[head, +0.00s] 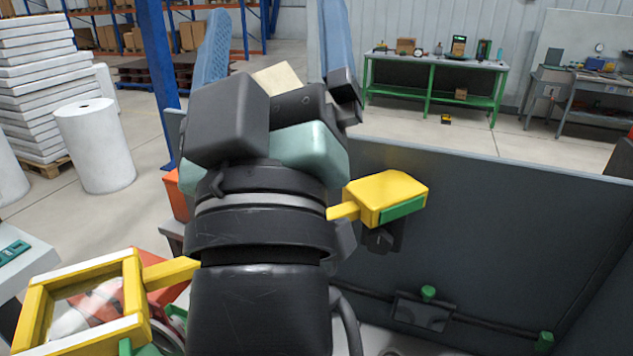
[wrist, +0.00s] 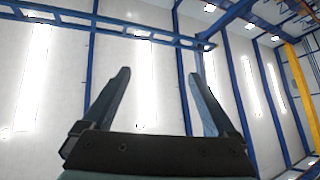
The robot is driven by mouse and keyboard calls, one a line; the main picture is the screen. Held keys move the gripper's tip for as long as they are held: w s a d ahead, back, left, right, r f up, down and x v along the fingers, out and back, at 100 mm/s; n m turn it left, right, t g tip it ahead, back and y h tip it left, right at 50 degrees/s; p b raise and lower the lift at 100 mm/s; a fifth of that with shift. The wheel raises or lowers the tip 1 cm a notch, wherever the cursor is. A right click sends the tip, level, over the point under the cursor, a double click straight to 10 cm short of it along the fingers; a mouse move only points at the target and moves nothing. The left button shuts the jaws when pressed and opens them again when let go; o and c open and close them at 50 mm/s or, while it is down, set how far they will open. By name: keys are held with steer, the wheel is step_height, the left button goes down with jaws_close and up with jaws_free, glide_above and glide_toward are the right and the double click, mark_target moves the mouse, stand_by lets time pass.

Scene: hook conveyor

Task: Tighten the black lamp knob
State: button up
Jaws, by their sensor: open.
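My gripper (head: 277,10) points upward at the top of the head view, its two blue fingers spread apart with nothing between them. The wrist view also shows the open, empty fingers (wrist: 159,75) against the ceiling. A yellow box with a green strip (head: 390,197) is right of my arm. A small dark part (head: 381,240) sits just below it, low contrast against the grey panel. It may be the black lamp knob, but I cannot tell for sure. My gripper is well above and left of it, not touching it. My arm hides the middle of the scene.
A yellow frame with a clear pane (head: 85,305) is at the lower left; yellow bars show on both sides of my arm. A grey panel (head: 480,220) stands at the right, with green knobs (head: 428,292) low down. A green workbench (head: 435,90) is far behind.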

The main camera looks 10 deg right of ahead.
steer(key=w+d+f+n+g+h, duration=0.25)
steer(key=w+f+n, duration=0.2)
steer(key=f, duration=0.45)
steer(key=n+g+h+b, duration=0.1)
steer(key=n+g+h, duration=0.45)
steer(key=n, duration=1.65)
glide_toward(378, 243)
steer(key=shift+g+y, duration=0.9)
steer(key=w+d, duration=0.1)
steer(key=w, duration=0.1)
steer(key=w+d+r+p, duration=0.1)
steer(key=w+d, duration=0.1)
steer(key=w+d+r, duration=0.1)
steer(key=w, duration=0.2)
steer(key=shift+d+p, duration=0.3)
steer(key=shift+c, duration=0.2)
steer(key=c, duration=1.3)
steer(key=shift+m, duration=0.25)
